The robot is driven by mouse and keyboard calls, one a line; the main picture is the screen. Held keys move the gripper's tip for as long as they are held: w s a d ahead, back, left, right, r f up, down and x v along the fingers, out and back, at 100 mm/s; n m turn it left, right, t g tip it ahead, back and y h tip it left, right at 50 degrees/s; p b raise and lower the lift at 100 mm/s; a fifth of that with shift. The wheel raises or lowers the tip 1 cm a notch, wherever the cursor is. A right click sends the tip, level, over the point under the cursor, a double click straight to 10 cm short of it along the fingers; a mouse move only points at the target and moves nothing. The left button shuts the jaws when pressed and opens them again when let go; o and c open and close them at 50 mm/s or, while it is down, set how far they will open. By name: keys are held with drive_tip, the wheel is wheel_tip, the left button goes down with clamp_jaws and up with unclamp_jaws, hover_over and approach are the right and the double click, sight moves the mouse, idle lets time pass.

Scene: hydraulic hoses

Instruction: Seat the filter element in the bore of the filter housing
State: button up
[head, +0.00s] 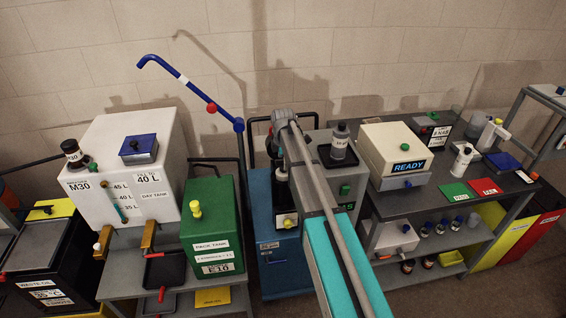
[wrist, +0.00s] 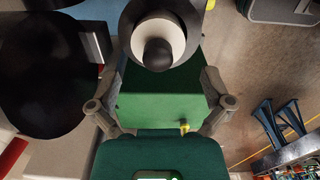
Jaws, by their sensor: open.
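My gripper (wrist: 158,95) is open in the wrist view, its two grey fingers spread on either side of a green block-like surface (wrist: 160,95). A round black part with a white ring and a dark centre knob (wrist: 158,53) stands at the top middle, beyond the fingers. I cannot tell whether it is the filter element or part of the housing. In the head view my arm reaches over the blue cabinet (head: 262,225), and it largely hides my gripper. A dark upright cylinder (head: 281,187) shows beside the arm there. I cannot make out the bore.
A green pack tank (head: 212,225) and a white day tank (head: 122,165) stand left of my arm. A bench with a READY box (head: 400,150) and bottles stands to the right. A large black round object (wrist: 42,75) lies close left in the wrist view.

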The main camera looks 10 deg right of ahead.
drive_tip(key=shift+r+p, duration=1.55)
drive_tip(key=shift+r, duration=0.35)
drive_tip(key=s+f+m+b, duration=0.4)
drive_tip(key=s+m, duration=0.5)
drive_tip(key=s, duration=0.5)
drive_tip(key=s+f+m+b, duration=0.3)
drive_tip(key=s+m, duration=0.6)
drive_tip(key=s, duration=0.6)
drive_tip(key=shift+a+f+m+b, duration=0.25)
drive_tip(key=shift+f+m+b, duration=0.05)
drive_tip(key=shift+f+b, duration=0.05)
